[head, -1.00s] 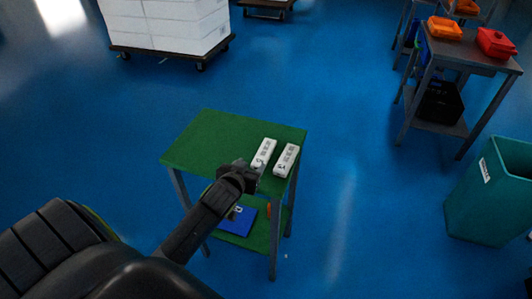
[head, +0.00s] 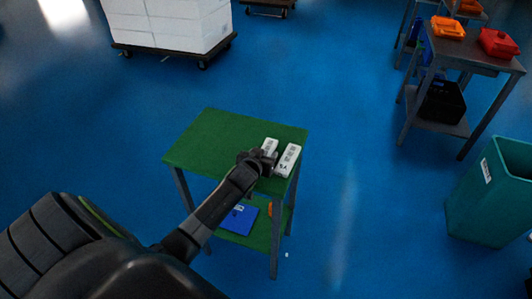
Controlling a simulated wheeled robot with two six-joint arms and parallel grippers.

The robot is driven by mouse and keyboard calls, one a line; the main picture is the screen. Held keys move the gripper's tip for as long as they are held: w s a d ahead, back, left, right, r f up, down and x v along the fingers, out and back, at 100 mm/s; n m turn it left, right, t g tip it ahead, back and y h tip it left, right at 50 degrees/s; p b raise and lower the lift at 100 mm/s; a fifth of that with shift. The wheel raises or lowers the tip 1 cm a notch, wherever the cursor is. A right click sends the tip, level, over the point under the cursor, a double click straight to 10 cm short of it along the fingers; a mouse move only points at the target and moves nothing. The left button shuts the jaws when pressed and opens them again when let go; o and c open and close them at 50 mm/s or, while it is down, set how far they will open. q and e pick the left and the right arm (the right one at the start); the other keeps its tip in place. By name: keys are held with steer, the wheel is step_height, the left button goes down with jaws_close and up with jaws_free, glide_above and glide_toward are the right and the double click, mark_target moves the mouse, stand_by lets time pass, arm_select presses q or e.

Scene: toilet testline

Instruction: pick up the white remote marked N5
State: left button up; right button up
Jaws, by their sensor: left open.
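Two white remotes lie side by side near the right edge of a small green-topped table (head: 215,135). The left remote (head: 270,145) is partly hidden behind my left gripper. The right remote (head: 288,160) shows almost whole. Both have dark markings too small to read, so I cannot tell which is N5. My left gripper (head: 268,158) is open at the near end of the left remote, close beside the right one. I cannot tell whether it touches either. My right gripper is not in view.
A blue item (head: 240,217) lies on the table's lower shelf. A teal bin (head: 490,195) stands at the right. A grey table (head: 470,62) with orange and red containers is at the upper right. White boxes (head: 170,22) stand on a dolly. Blue floor between is clear.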

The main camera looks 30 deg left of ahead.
arm_select(q)
steer(key=shift+w+a+f, duration=0.15)
steer(key=shift+w+f, duration=0.1)
steer(key=shift+w, duration=0.35)
steer(key=c, duration=0.8)
